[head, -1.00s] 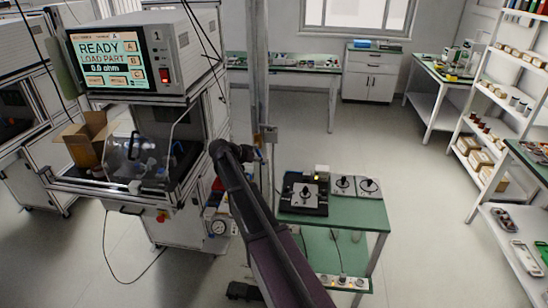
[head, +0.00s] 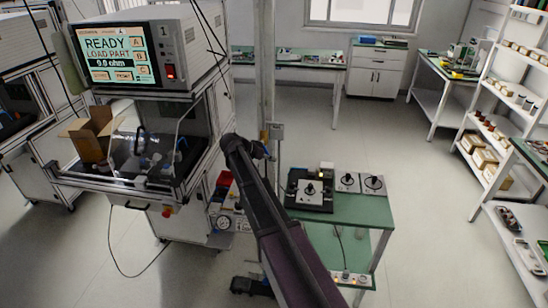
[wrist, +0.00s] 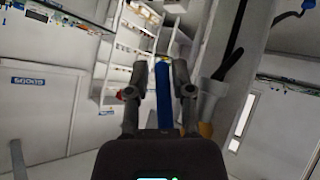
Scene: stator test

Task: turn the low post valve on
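A long blue lever (wrist: 162,95) shows in the wrist view, pointing along the view between the two fingers of my gripper (wrist: 160,78). The fingers are apart, with a narrow gap on each side of the lever, and I see no clear contact. The lever looks like the low post valve's handle; its valve body is not clearly shown. In the head view the grey post (head: 265,70) stands upright just beyond the end of my arm, with a small yellow fitting (head: 265,135) on it. My arm hides most of my gripper there.
A green-topped cart (head: 350,208) with a black fixture (head: 310,190) and dial boxes stands right of my arm. The test bench (head: 165,190) with its screen is at the left. A shelf rack (head: 500,110) is at the far right. Open floor (head: 420,180) lies between.

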